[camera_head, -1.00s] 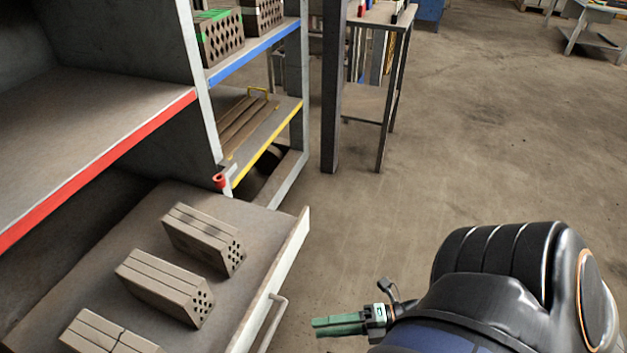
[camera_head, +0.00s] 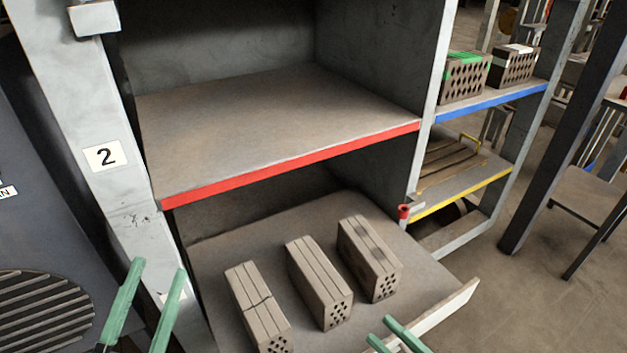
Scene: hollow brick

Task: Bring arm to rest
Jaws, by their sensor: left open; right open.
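My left gripper (camera_head: 158,270) shows at the lower left, its two green fingers apart with nothing between them. It is in front of the shelf post marked 2. My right gripper (camera_head: 379,328) shows at the bottom, its green fingertips apart with no object seen between them. It appears in front of the open drawer (camera_head: 215,262), near its front side in the picture. Three hollow bricks lie in the drawer: a left one (camera_head: 257,305) with a crack-like line across its top, a middle one (camera_head: 318,280) and a right one (camera_head: 368,258). Most of both arms is out of view.
Above the drawer is an empty red-edged shelf (camera_head: 280,120). At the right, a blue-edged shelf (camera_head: 490,103) holds bricks with green and white tops, above a yellow-edged shelf (camera_head: 460,188). A dark table frame (camera_head: 560,130) stands far right. Clear floor (camera_head: 530,300) lies lower right.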

